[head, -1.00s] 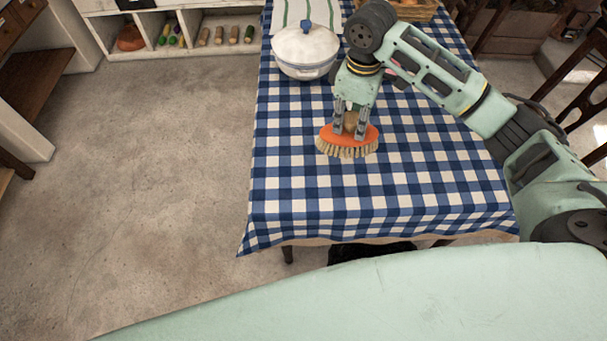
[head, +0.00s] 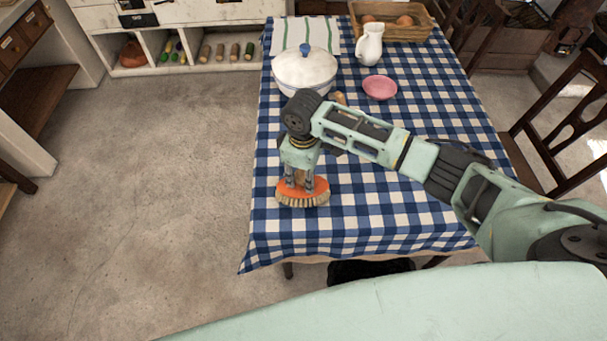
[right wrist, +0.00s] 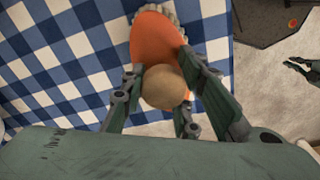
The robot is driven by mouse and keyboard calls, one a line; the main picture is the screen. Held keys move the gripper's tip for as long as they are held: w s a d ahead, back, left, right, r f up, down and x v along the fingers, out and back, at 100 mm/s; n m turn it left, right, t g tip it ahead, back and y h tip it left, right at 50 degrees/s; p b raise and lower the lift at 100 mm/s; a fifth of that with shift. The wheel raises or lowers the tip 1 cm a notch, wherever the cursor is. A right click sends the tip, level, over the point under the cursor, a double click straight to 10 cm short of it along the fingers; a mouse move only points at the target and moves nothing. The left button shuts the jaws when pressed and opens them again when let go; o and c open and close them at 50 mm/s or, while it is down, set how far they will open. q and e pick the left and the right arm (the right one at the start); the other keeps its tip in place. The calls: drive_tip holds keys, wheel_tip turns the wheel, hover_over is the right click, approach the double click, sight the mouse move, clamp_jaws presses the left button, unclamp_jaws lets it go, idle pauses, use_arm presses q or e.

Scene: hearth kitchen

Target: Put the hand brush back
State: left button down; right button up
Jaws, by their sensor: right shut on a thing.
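The hand brush (head: 303,196) has an orange body, pale bristles facing down and a round wooden knob (right wrist: 164,87). My right gripper (head: 304,184) is shut on the knob, with fingers on both sides of it in the right wrist view (right wrist: 170,98). The brush is over the near left part of the checked table. I cannot tell whether its bristles touch the cloth. My left gripper (right wrist: 299,65) shows small at the right edge of the right wrist view, apart from the brush, its fingers spread and empty.
The blue checked tablecloth (head: 370,215) is clear at the front. A white lidded pot (head: 304,70), pink bowl (head: 380,87), white jug (head: 369,45) and wooden tray (head: 425,28) stand farther back. A chair (head: 555,125) is at right. Open floor lies left.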

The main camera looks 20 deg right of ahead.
drive_tip(key=shift+f, duration=0.45)
drive_tip(key=o, duration=1)
drive_tip(key=shift+f, duration=0.15)
wheel_tip(320, 180, up, 12)
drive_tip(key=shift+r+b, duration=0.2)
drive_tip(key=shift+b, duration=0.9)
